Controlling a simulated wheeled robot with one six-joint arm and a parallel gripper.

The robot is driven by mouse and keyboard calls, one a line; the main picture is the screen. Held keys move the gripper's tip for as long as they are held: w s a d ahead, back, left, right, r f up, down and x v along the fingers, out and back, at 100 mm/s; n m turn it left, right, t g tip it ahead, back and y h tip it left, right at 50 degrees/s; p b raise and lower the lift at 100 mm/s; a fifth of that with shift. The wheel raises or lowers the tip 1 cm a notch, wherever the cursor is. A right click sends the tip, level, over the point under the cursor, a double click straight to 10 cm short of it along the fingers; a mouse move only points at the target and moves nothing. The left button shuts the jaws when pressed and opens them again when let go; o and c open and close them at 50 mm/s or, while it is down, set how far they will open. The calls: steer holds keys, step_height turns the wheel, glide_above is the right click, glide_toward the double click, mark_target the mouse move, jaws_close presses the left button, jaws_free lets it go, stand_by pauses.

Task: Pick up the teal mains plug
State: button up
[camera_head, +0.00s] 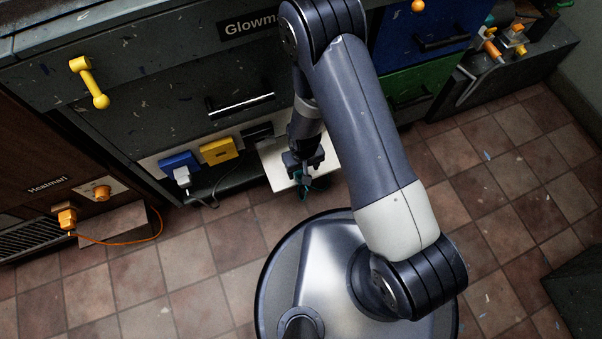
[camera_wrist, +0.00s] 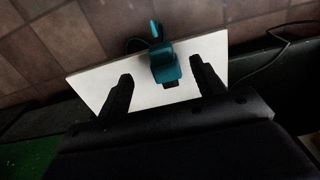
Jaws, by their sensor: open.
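The teal mains plug (camera_wrist: 164,68) lies on a white board (camera_wrist: 100,83) in the wrist view, with its cable curling off beyond the board's far edge. My gripper (camera_wrist: 163,80) is open, with one dark finger on each side of the plug and a visible space between each finger and the plug. In the head view my gripper (camera_head: 303,174) is over the white board (camera_head: 279,175), and only a small teal part of the plug (camera_head: 320,183) shows beside it. The rest of the plug is hidden by my gripper there.
A white plug (camera_head: 182,175) sits in a blue socket (camera_head: 179,160), beside a yellow socket (camera_head: 219,150) and a black one (camera_head: 258,132). An orange plug (camera_head: 67,219) with a cable is at the left. Tiled floor lies in front.

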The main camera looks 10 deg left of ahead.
mark_target(300, 172)
steer(key=f+b, duration=0.2)
steer(key=f, duration=0.3)
steer(key=shift+a+f, duration=0.1)
steer(key=shift+a, duration=0.1)
steer(key=shift+c, duration=0.4)
steer(key=c, duration=1.1)
